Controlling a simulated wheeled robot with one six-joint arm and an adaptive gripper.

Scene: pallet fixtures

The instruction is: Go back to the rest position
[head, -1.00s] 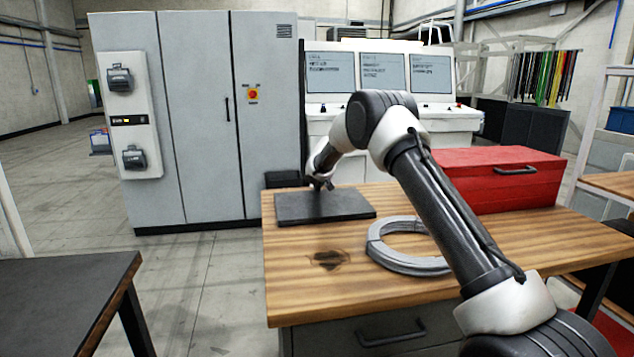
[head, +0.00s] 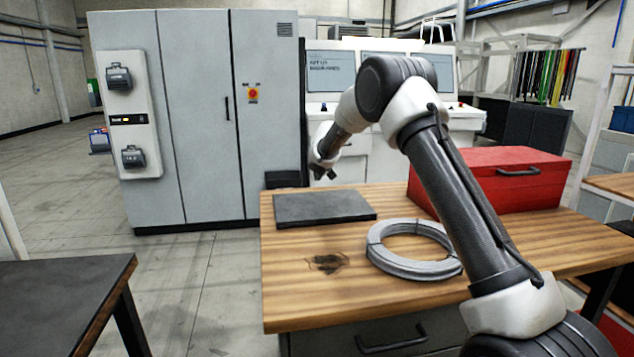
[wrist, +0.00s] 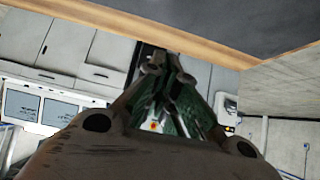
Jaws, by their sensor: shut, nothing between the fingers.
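My gripper (head: 323,172) is raised above the back edge of the wooden workbench (head: 310,285), over the dark flat plate (head: 322,208) and apart from it. It is small in the head view. In the wrist view my gripper (wrist: 165,65) shows its fingers close together with nothing held between them. The dark plate lies flat on the bench's back left corner. No marker of a rest position shows in either view.
A grey cable coil (head: 412,262) lies mid-bench. A red toolbox (head: 515,185) stands at the back right. A grey cabinet (head: 205,120) and a console with screens (head: 390,75) stand behind. A dark table (head: 60,300) is at left, with open floor between.

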